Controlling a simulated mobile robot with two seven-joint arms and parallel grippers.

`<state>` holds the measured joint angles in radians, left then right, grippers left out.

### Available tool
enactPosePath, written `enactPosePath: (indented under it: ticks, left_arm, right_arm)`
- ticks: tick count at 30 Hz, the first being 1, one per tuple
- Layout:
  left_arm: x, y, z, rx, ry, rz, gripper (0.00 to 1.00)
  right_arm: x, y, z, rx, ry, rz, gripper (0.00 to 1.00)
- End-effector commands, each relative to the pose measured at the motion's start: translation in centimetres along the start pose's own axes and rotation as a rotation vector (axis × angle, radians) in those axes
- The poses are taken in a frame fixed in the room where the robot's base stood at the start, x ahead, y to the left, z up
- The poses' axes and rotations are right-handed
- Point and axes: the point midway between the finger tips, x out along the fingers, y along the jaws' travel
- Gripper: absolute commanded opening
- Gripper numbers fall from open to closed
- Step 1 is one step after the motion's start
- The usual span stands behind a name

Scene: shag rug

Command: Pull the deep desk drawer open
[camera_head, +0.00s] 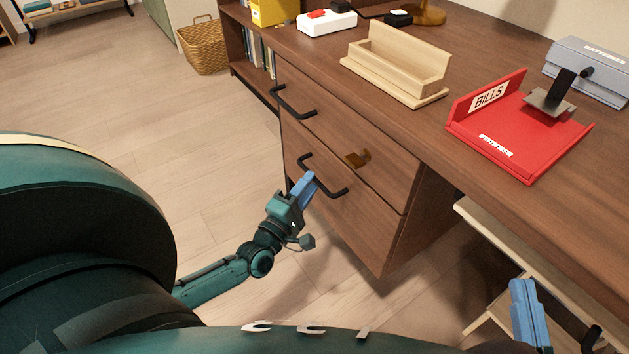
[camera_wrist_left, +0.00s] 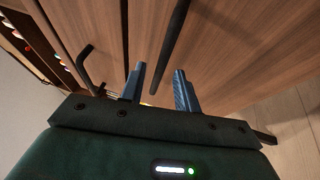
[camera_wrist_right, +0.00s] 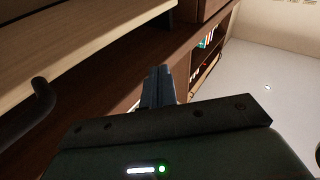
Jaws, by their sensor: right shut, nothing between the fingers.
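The deep desk drawer (camera_head: 365,225) is the lower wooden front of the desk pedestal and looks shut, flush with the shallower drawer (camera_head: 375,140) above. Its black bar handle (camera_head: 340,193) shows in the head view. My left gripper (camera_head: 303,182) is at this handle, its blue fingers partly over the bar. In the left wrist view the fingers (camera_wrist_left: 159,85) are apart, with the dark handle bar (camera_wrist_left: 175,45) running between them; contact cannot be told. My right gripper (camera_head: 522,285) is shut and empty at the lower right, below the desktop; its fingers (camera_wrist_right: 158,85) are together in the right wrist view.
A brass catch (camera_head: 357,158) sits near the seam between the drawers. On the desktop are a wooden holder (camera_head: 400,75), a red BILLS tray (camera_head: 520,135) and a grey box (camera_head: 590,70). A pale shelf (camera_head: 490,225) is under the desk.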

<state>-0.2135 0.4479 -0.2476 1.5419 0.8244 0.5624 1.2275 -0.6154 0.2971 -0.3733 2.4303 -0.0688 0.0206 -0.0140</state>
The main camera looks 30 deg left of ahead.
Motion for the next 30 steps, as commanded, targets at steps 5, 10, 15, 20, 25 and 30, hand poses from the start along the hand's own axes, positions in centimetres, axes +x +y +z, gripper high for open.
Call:
enactPosePath:
  ticks: [5,10,15,20,25,30]
  left_arm:
    - [2.3,-0.1,0.0,0.000,0.001,0.002,0.32]
    - [3.0,-0.1,0.0,0.000,0.000,-0.001,0.32]
    - [3.0,0.0,0.0,0.000,0.000,-0.001,0.32]
    - [3.0,0.0,0.0,0.000,0.000,-0.001,0.24]
    - [3.0,0.0,0.0,0.000,0.000,-0.001,0.11]
    - [3.0,0.0,0.0,0.000,0.000,-0.001,0.00]
  right_arm:
    - [0.0,-0.1,0.0,0.014,0.010,-0.002,0.00]
    - [0.0,-0.1,0.0,0.022,0.010,-0.002,0.00]
    - [0.0,-0.1,0.0,0.023,0.010,-0.003,0.00]
    - [0.1,-0.1,-0.1,0.022,0.012,-0.004,0.00]
    - [0.1,-0.1,-0.1,0.020,0.013,-0.005,0.00]
    - [0.1,-0.1,-0.1,0.019,0.012,-0.007,0.00]
